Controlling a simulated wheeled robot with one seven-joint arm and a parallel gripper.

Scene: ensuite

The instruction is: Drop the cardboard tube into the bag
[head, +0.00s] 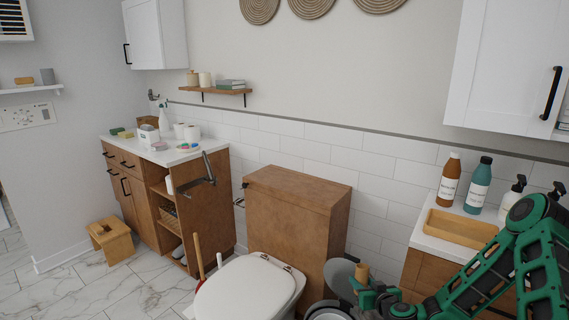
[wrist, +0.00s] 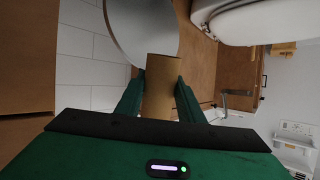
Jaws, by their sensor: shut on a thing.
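The brown cardboard tube (wrist: 160,98) is between the two green fingers of my gripper (wrist: 160,80) in the wrist view. In the head view the tube (head: 362,271) stands up from my gripper (head: 365,287) near the bottom edge, right of the toilet. The gripper is shut on it. A round grey lid (head: 340,275) stands raised just left of the tube, and it also shows in the wrist view (wrist: 143,28). Below it is a round pale rim (head: 328,314), cut off by the picture edge. I cannot make out a bag there.
The white toilet (head: 250,288) and its wooden cistern box (head: 300,200) stand to the left. At right a counter holds a wooden tray (head: 460,228) and bottles (head: 479,186). A wooden cabinet (head: 190,205) and a stool (head: 111,240) stand farther left.

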